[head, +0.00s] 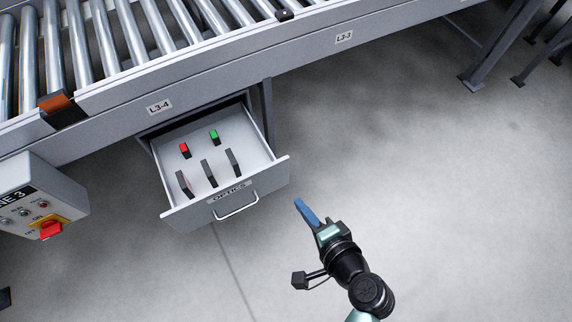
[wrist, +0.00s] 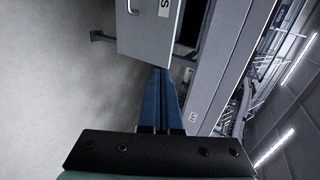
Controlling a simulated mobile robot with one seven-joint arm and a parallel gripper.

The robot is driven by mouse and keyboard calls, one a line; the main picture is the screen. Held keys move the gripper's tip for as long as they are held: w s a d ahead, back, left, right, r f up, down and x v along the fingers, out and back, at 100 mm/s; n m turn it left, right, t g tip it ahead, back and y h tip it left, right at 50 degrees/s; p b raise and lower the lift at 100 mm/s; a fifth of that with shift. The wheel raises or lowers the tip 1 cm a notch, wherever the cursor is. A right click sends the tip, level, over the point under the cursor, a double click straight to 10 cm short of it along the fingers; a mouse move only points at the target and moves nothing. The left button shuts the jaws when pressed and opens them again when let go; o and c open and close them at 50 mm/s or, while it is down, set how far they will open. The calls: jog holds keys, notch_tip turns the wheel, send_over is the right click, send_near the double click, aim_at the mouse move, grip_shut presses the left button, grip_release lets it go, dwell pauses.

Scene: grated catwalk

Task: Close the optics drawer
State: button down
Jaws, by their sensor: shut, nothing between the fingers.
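The optics drawer (head: 205,208) stands pulled open under the conveyor. Its grey front carries an "OPTICS" label and a pale bar handle (head: 236,208). Inside lie a red block, a green block and several dark upright pieces. My gripper (head: 299,203) is to the right of the drawer front in the head view, apart from the handle. Its blue fingers are together and hold nothing.
The roller conveyor (head: 190,75) with labels L3-4 and L3-3 runs above the drawer. A grey control box (head: 45,200) with a red switch stands at the left. A conveyor leg (head: 500,45) is at the upper right. The concrete floor at right is clear.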

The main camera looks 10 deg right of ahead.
jog(key=b, duration=0.2)
send_near(271, 168)
notch_tip(271, 168, down, 4)
jog(key=w, duration=0.3)
jog(key=w+a, duration=0.1)
jog(key=shift+r, duration=0.3)
jog(key=shift+w+a, duration=0.25)
jog(key=shift+w, duration=0.4)
jog(key=shift+w, duration=0.1)
